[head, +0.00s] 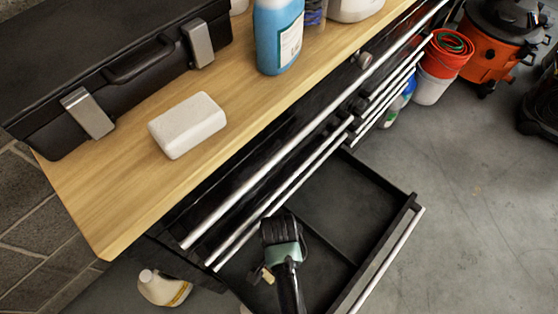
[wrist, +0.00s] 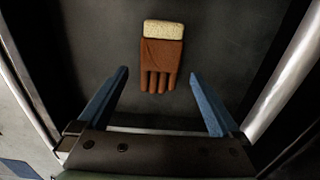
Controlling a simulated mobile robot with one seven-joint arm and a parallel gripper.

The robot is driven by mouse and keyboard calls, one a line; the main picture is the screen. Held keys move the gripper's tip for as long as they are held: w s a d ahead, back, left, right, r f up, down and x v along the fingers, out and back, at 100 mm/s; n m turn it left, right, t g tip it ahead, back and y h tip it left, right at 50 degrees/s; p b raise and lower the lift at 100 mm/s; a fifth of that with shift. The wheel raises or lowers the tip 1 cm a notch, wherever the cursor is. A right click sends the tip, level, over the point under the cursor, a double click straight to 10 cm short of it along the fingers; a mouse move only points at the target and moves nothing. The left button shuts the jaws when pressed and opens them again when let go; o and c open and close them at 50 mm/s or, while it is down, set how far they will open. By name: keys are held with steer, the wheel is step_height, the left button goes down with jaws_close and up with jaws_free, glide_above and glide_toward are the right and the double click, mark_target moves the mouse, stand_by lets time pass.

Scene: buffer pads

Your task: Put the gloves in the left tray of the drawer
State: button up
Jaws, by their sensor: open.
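The pulled-out drawer (head: 405,212) is black with a silver front edge, and a divider splits it into two trays. My gripper (head: 262,275) is over the left tray (head: 236,266) in the head view. In the wrist view my gripper (wrist: 158,76) is open, with its two blue fingers wide apart. A brown glove (wrist: 161,60) with a cream cuff lies flat on a dark surface between and beyond the fingertips, its fingers pointing toward my gripper. It is not held. In the head view I cannot clearly make out the glove.
The wooden worktop (head: 110,205) above the drawer holds a black toolbox (head: 50,75), a white block (head: 187,125) and a blue bottle (head: 277,38). The right tray (head: 350,200) looks empty. A yellow-labelled jug (head: 163,288) stands on the floor; open floor lies right of the drawer.

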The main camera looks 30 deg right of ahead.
step_height(320, 180, up, 8)
steer(key=p, duration=0.2)
stand_by(0.5)
